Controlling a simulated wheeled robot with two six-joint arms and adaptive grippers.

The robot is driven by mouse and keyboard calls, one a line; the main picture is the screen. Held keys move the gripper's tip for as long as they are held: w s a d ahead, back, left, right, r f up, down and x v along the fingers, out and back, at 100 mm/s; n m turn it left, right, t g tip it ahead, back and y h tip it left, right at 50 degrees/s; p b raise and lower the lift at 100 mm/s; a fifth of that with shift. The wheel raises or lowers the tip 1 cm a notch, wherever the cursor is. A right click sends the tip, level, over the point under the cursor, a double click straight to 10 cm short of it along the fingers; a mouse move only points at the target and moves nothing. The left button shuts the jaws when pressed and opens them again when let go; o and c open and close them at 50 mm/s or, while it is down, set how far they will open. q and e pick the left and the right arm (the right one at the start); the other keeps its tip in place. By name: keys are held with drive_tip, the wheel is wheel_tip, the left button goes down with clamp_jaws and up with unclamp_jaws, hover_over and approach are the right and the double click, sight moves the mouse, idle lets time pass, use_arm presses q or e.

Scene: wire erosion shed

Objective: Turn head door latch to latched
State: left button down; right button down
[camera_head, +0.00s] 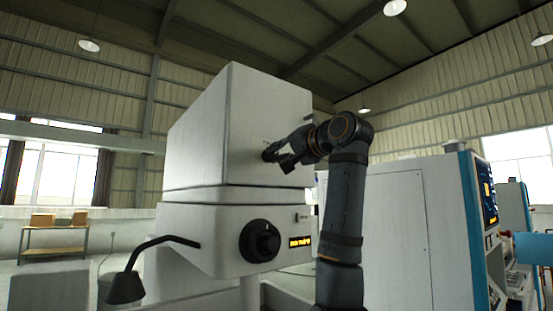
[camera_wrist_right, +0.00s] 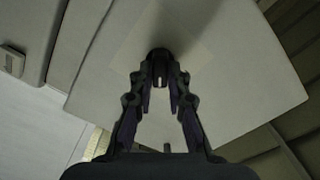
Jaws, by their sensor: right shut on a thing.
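The head door latch is a small dark round knob on the pale machine head (camera_head: 225,120). In the right wrist view the latch (camera_wrist_right: 160,56) sits at the fingertips, with a short white mark on it. My right gripper (camera_head: 270,153) reaches the head's face from the right. In the wrist view its two fingers (camera_wrist_right: 162,82) are closed in on the latch from both sides. In the head view the fingers largely hide the latch, and I cannot tell its exact angle there. My left gripper is not in view.
Below the head is a black dial (camera_head: 264,241) beside a small lit display (camera_head: 300,241). A black lamp (camera_head: 125,287) on a bent arm sticks out at lower left. A white cabinet with a blue edge (camera_head: 473,230) stands close to the right of my arm.

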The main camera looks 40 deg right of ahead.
drive_tip(key=m+b, duration=0.1)
drive_tip(key=m, duration=0.3)
drive_tip(key=shift+f+b, duration=0.1)
drive_tip(key=shift+b, duration=0.2)
drive_tip(key=shift+m+b, duration=0.5)
drive_tip(key=shift+m, duration=1.1)
drive_tip(key=c, duration=1.3)
unclamp_jaws()
drive_tip(key=shift+s+d, duration=0.15)
drive_tip(key=s+a, duration=0.1)
drive_tip(key=s, duration=1.1)
drive_tip(key=shift+a, duration=0.2)
drive_tip(key=shift+w, duration=0.1)
